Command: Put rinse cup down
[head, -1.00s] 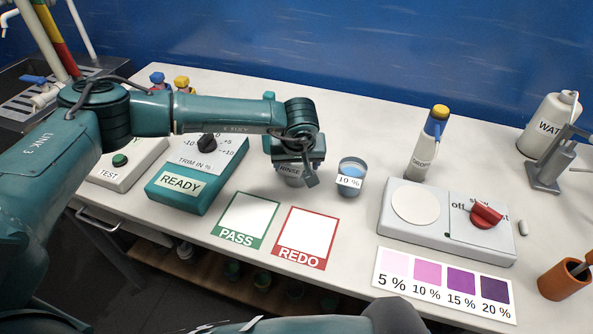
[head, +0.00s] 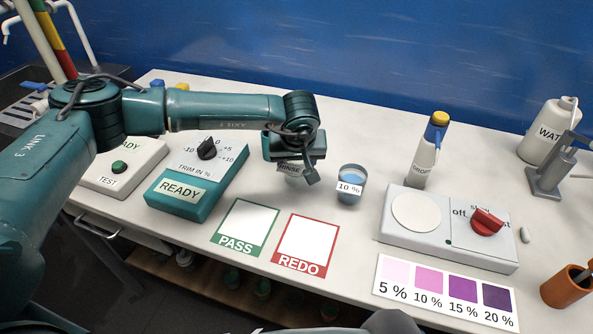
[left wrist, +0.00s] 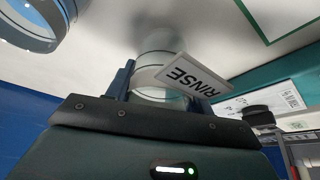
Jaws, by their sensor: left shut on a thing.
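The rinse cup (head: 293,170) is a small clear cup with a white RINSE tag. My left gripper (head: 297,160) is shut on it, pointing down over the bench between the trim box and the 10 % cup. In the left wrist view the rinse cup (left wrist: 156,66) stands out between the fingers of the left gripper (left wrist: 160,88), its tag tilted to one side. The bench top is close beyond the cup; I cannot tell whether its base touches. The gripper hides part of the cup in the head view. My right gripper is not in view.
The 10 % cup (head: 350,186) with blue liquid stands just right of the rinse cup. The trim box (head: 196,180) is on the left. PASS (head: 236,248) and REDO (head: 299,263) cards lie in front. A dropper bottle (head: 427,150) and stirrer plate (head: 449,255) are right.

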